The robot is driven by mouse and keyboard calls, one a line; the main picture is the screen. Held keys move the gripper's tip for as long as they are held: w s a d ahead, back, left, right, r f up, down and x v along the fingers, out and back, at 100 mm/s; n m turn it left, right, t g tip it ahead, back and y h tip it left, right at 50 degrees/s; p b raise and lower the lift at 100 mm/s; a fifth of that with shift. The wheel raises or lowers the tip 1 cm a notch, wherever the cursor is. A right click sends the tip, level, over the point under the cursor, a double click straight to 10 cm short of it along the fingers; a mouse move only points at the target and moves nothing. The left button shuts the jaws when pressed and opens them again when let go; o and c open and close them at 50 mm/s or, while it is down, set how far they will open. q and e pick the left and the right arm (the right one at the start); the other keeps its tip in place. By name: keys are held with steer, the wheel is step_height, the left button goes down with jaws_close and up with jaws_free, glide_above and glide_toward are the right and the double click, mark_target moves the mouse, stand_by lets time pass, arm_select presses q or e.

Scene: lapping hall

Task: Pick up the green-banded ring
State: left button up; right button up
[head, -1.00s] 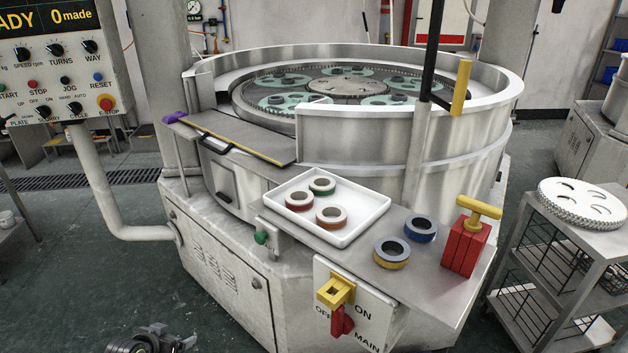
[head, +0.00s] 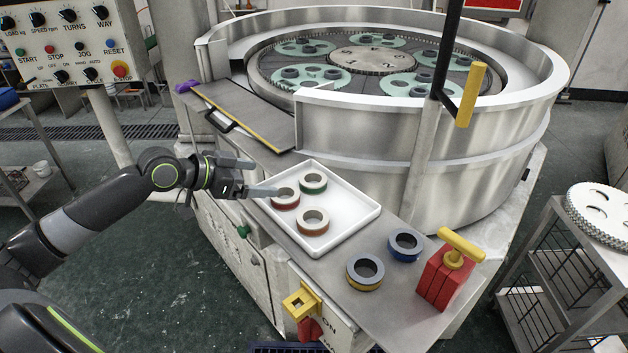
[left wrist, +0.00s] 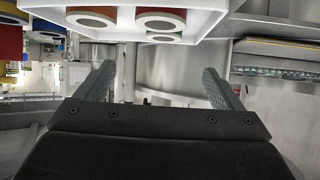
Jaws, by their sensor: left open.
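The green-banded ring (head: 313,190) lies in the white tray (head: 345,237), at its back. A red-banded ring (head: 285,205) lies to its left and an orange-brown-banded ring (head: 313,229) in front. My left gripper (head: 263,178) is open and empty at the tray's left edge, left of the green-banded ring and close to the red-banded one. In the left wrist view the open fingers (left wrist: 160,80) show below the tray, with the green-banded ring (left wrist: 163,37) beyond the red-banded ring (left wrist: 160,20). My right gripper is not in view.
A blue-banded ring (head: 405,254) and a yellow-banded ring (head: 364,285) sit on the grey shelf right of the tray, beside a red block with a yellow handle (head: 440,282). The round machine wall (head: 360,150) rises behind the tray. A yellow-gripped lever (head: 470,95) stands above.

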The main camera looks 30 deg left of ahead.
arm_select(q)
steer(key=p, duration=0.3)
glide_toward(306, 177)
steer(key=d, duration=0.1)
steer(key=w+d+f, duration=0.1)
steer(key=d+f, duration=0.1)
steer(key=d, duration=0.1)
steer(key=shift+w, duration=0.4)
steer(key=shift+w+p, duration=0.35)
steer(key=p+x, duration=0.2)
steer(key=x, duration=0.1)
steer(key=shift+w, duration=0.5)
steer(key=shift+w+d+f, duration=0.2)
steer(key=shift+w+f, duration=0.1)
steer(key=shift+c, duration=0.3)
steer(key=c, duration=1.2)
steer(key=shift+r, duration=0.15)
